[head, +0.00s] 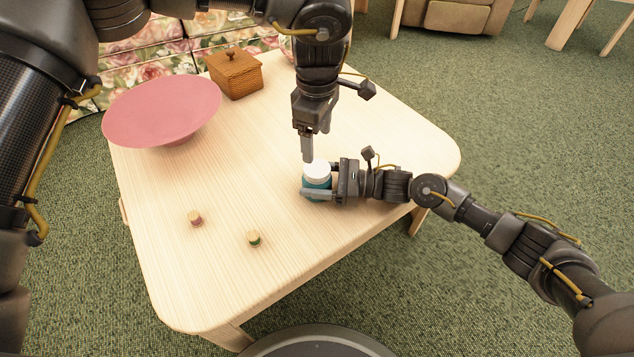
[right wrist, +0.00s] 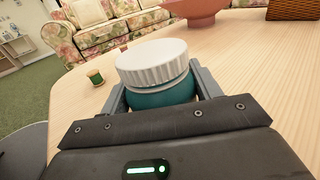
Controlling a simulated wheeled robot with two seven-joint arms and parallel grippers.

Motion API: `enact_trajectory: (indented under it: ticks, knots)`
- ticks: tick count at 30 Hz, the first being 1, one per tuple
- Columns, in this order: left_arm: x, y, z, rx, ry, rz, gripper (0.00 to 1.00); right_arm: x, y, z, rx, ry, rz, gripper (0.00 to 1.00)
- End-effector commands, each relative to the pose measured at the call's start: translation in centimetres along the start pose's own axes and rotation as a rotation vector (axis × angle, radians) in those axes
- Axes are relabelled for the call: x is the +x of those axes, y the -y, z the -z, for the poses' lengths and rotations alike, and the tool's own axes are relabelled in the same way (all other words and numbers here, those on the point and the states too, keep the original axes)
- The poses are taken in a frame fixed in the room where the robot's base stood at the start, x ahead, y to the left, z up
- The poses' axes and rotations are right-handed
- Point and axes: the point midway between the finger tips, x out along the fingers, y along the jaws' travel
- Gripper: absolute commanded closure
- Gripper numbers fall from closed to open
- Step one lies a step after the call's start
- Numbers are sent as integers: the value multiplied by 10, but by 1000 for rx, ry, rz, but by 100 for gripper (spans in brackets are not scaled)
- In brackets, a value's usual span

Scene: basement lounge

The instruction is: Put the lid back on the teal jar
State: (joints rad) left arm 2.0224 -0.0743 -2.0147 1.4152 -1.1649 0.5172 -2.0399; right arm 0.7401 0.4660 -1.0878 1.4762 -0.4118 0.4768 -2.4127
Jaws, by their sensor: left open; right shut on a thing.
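The teal jar (head: 316,187) stands on the wooden table, with the white ribbed lid (head: 317,170) on its mouth. My right gripper (head: 318,195) is shut around the jar's body from the right. In the right wrist view the jar (right wrist: 163,95) sits between its fingers, and the lid (right wrist: 153,62) covers its top; a teal-white band shows under the lid's edge. I cannot tell whether the lid is fully seated. My left gripper (head: 308,155) is open, pointing down just above the lid at its left back edge. Any contact with the lid is unclear.
On the table (head: 255,180) are a pink bowl (head: 160,110), a lidded wicker box (head: 236,75), a spool with pink (head: 195,218) and a spool with green (head: 254,238). A floral sofa (head: 135,65) stands behind. The table's middle is clear.

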Motion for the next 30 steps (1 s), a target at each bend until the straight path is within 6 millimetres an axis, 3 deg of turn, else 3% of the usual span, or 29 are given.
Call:
enact_trajectory:
  ticks: [1, 5, 11, 30]
  knots:
    - [0, 0, 0, -1, 0, 0, 27, 0, 0, 0, 0, 0, 0, 84]
    - [0, 0, 0, -45, 0, 0, 27, 0, 0, 0, 0, 0, 0, 100]
    - [0, 0, 0, -355, 1, 0, 27, 0, 0, 0, 0, 0, 0, 100]
    - [0, 0, 0, -2021, 1, 1, 27, 0, 0, 0, 0, 0, 0, 100]
